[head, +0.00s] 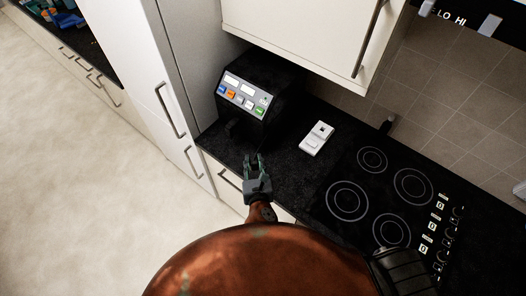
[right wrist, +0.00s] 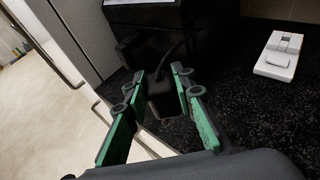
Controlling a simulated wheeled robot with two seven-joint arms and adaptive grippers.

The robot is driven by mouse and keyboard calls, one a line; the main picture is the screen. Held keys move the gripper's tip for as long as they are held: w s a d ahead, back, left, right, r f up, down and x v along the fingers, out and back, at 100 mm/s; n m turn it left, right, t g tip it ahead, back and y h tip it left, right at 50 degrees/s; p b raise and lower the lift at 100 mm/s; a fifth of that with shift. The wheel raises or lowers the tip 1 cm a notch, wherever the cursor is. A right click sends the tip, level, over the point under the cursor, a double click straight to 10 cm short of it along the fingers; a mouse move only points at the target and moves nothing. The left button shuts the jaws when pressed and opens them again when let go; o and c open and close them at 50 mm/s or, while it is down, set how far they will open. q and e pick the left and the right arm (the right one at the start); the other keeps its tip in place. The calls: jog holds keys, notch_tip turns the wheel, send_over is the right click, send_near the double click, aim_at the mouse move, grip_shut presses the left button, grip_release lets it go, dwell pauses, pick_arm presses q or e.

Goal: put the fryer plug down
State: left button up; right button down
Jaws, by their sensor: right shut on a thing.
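The fryer (head: 252,118) is a black box with a panel of coloured buttons, standing on the dark counter against the tall white unit. My right gripper (head: 257,162) is over the counter's front edge, just in front of the fryer. In the right wrist view its green fingers (right wrist: 161,92) are shut on the black fryer plug (right wrist: 160,104). A black cable runs from the plug up toward the fryer, whose lower front (right wrist: 135,16) shows there. The plug is low over the counter; I cannot tell if it touches. My left gripper is not in view.
A white socket-like block (head: 317,138) lies on the counter right of the fryer; it also shows in the right wrist view (right wrist: 280,55). A black hob (head: 372,185) is further right. The speckled counter (right wrist: 243,92) between gripper and block is clear. A white cupboard (head: 300,35) hangs above.

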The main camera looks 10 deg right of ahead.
aim_at(265, 146)
jog(key=w+d+f, duration=0.2)
jog(key=w, duration=0.1)
jog(key=w+d+f, duration=0.2)
jog(key=w+f, duration=0.1)
jog(key=w+d+f, duration=0.3)
jog(key=w, duration=0.1)
jog(key=shift+f+b, duration=0.2)
jog(key=shift+b, duration=0.15)
jog(key=shift+w+d+f, duration=0.2)
jog(key=shift+w+f, duration=0.15)
jog(key=shift+f, duration=0.15)
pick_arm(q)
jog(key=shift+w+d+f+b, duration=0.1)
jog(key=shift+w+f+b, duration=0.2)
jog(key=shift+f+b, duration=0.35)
pick_arm(e)
jog(key=shift+w+d+f, duration=0.1)
jog(key=shift+w+f, duration=0.05)
jog(key=shift+f, duration=1.6)
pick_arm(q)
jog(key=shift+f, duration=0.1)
pick_arm(e)
jog(key=shift+f, duration=0.15)
jog(key=c, duration=1.6)
grip_release()
